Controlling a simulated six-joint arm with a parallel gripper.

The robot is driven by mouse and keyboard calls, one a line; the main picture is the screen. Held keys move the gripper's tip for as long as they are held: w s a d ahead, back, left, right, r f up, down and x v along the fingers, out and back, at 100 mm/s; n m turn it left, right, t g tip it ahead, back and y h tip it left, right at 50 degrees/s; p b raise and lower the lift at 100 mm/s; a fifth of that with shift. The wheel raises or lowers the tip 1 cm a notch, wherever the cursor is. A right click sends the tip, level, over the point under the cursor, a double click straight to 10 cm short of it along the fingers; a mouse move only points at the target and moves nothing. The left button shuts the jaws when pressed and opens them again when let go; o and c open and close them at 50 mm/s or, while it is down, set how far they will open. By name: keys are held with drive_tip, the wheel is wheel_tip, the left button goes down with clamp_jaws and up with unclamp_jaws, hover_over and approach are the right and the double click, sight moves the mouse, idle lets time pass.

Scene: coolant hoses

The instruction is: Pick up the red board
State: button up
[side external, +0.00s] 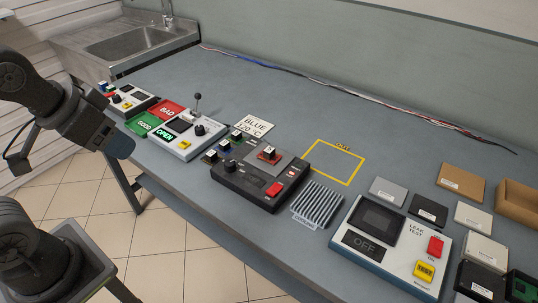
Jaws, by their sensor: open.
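The red board (268,154) is a small red square with a dark, light-topped block on it. It sits on the grey plate of the black device (245,180) near the middle of the bench. Three similar small boards, a black one (209,157), a blue one (222,146) and a green one (236,136), stand in a row to its left. Parts of my arm show at the left edge, well apart from the red board. My gripper's fingers do not show in this view.
A red BAD plate (168,107) and green GOOD plate (141,124) lie at the left. A white box with a lever (187,142), a ribbed heatsink (318,203) and a leak tester (388,255) stand along the bench. A yellow outlined area (335,163) is empty.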

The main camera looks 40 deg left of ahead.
drive_tip(key=w+r+m+g, duration=0.1)
drive_tip(key=w+r+m, duration=0.3)
drive_tip(key=w, duration=0.5)
drive_tip(key=m+g, duration=0.5)
drive_tip(key=m, duration=0.9)
hover_over(269, 149)
wheel_tip(269, 149, down, 15)
drive_tip(key=f, duration=0.8)
drive_tip(key=shift+w+d+f, duration=0.2)
drive_tip(key=shift+w+f, duration=0.05)
drive_tip(key=shift+s+a+f, duration=0.1)
drive_tip(key=shift+s+f, duration=0.05)
drive_tip(key=shift+f, duration=1.2)
drive_tip(key=shift+s+a+f, duration=0.1)
drive_tip(key=shift+s+f, duration=0.05)
drive_tip(key=shift+f, duration=1.2)
